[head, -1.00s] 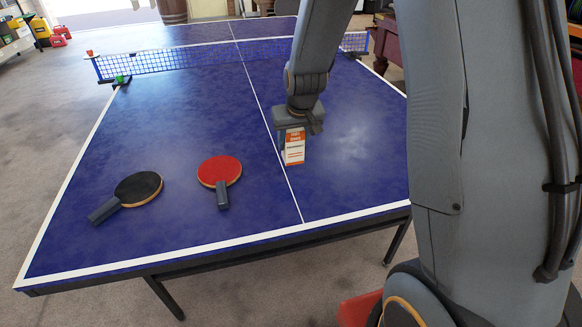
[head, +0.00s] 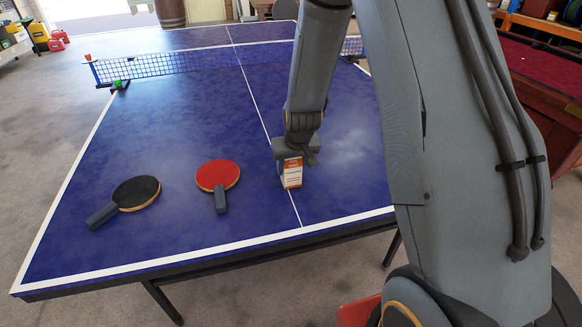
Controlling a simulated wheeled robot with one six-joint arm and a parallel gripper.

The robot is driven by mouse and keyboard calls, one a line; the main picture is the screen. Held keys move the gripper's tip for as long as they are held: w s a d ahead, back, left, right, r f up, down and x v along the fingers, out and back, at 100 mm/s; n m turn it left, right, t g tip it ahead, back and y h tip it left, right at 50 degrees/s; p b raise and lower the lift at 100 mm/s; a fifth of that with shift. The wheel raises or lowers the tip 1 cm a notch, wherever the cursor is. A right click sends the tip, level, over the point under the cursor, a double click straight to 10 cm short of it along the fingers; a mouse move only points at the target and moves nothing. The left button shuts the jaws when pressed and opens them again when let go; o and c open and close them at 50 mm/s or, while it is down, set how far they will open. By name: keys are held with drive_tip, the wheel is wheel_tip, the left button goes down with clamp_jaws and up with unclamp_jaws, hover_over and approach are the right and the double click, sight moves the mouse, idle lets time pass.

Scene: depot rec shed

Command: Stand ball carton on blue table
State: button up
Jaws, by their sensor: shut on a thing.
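The ball carton (head: 292,174) is a small white and orange box. My gripper points down and is shut on the carton's upper part. The carton's bottom is at or very close to the table top; I cannot tell whether it touches.
A black paddle (head: 136,193) and a red paddle (head: 217,176) lie left of the carton. The net (head: 190,61) crosses the table farther back. A red-topped wooden table (head: 540,80) stands at the right. The table's left part beyond the paddles is clear.

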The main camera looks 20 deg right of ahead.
drive_tip(key=shift+f, duration=0.15)
drive_tip(key=o, duration=1.1)
drive_tip(key=shift+s+r, duration=0.1)
drive_tip(key=shift+r, duration=0.35)
drive_tip(key=v, duration=1.1)
drive_tip(key=s+r+g, duration=0.1)
drive_tip(key=s+g, duration=0.2)
drive_tip(key=s, duration=1.7)
drive_tip(key=shift+s+g, duration=0.35)
drive_tip(key=shift+g, duration=0.05)
drive_tip(key=shift+r, duration=0.1)
